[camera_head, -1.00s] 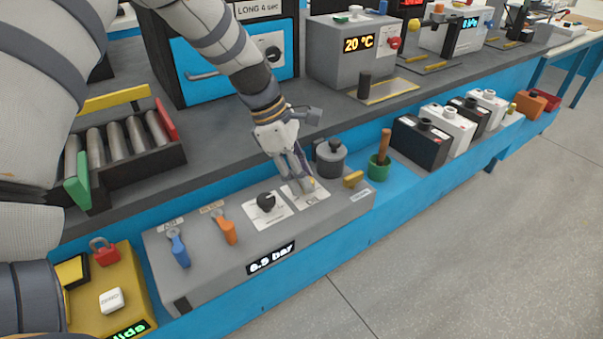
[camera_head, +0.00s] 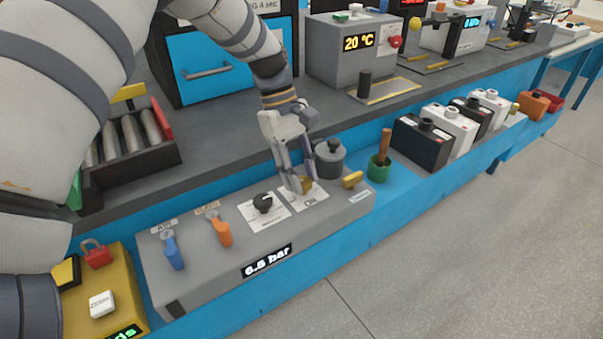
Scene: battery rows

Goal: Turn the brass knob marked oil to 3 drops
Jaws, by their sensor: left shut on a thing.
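The grey control box (camera_head: 190,275) stands at the front of the bench, with a display (camera_head: 267,261) that reads 6.5 bar. The brass knob (camera_head: 306,185) sits on a white label plate (camera_head: 316,201) on the right part of the box top. My left gripper (camera_head: 299,188) reaches down from above and is shut on the brass knob, its fingers hiding much of it. The marks on the plate are too small to read, and the pointer's setting cannot be told. My right gripper is not in view.
A black knob (camera_head: 263,203), an orange lever (camera_head: 219,228) and a blue lever (camera_head: 172,250) are left of the brass knob. A yellow tap (camera_head: 352,180) is on its right. A grey lidded pot (camera_head: 331,160) stands close behind. Clear floor (camera_head: 430,260) lies in front.

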